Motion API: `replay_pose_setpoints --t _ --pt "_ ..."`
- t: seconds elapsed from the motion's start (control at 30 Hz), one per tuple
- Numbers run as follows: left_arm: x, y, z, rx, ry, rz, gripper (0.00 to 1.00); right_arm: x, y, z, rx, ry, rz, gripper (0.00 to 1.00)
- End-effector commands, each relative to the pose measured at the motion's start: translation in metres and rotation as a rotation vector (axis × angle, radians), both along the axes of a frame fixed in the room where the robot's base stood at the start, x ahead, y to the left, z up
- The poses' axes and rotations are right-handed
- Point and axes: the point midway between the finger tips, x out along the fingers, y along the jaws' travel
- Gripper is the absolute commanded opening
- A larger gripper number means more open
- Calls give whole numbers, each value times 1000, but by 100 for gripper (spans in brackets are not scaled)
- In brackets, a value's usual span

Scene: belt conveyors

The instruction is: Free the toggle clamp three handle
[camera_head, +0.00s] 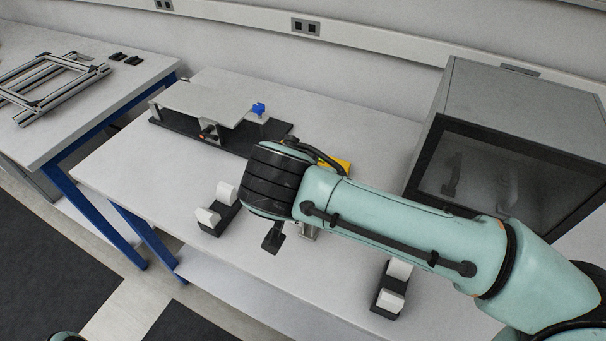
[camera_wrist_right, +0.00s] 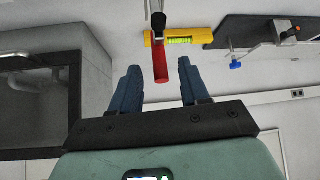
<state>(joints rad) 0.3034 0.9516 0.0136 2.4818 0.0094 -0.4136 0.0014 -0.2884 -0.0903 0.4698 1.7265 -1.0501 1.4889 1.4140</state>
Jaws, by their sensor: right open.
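A red handle (camera_wrist_right: 160,60) with a dark metal neck shows in the right wrist view, seemingly the toggle clamp's handle. My right gripper (camera_wrist_right: 159,64) is open, with one dark blue finger on each side of the handle. The handle's end appears between the fingers, with a gap on both sides; exact depth is hard to tell. In the head view my right arm and black wrist hide the handle. My left gripper is not in view.
A yellow spirit level (camera_wrist_right: 180,38) lies behind the handle. A dark fixture with a grey plate (camera_head: 205,100) and blue knob (camera_head: 258,108) stands at the back. White-topped cradles (camera_head: 218,212) sit on the table.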

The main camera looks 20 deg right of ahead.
Motion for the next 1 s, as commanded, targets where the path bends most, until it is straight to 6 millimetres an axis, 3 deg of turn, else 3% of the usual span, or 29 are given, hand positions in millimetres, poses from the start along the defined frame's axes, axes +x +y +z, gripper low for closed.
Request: replay_pose_setpoints --t 0.2,0.4,1.0 --pt "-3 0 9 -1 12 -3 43 -25 22 41 1 -3 3 45" --pt "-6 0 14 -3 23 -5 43 -41 35 64 -1 -2 2 45" --pt "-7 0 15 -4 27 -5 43 -47 39 71 -1 -1 0 45"
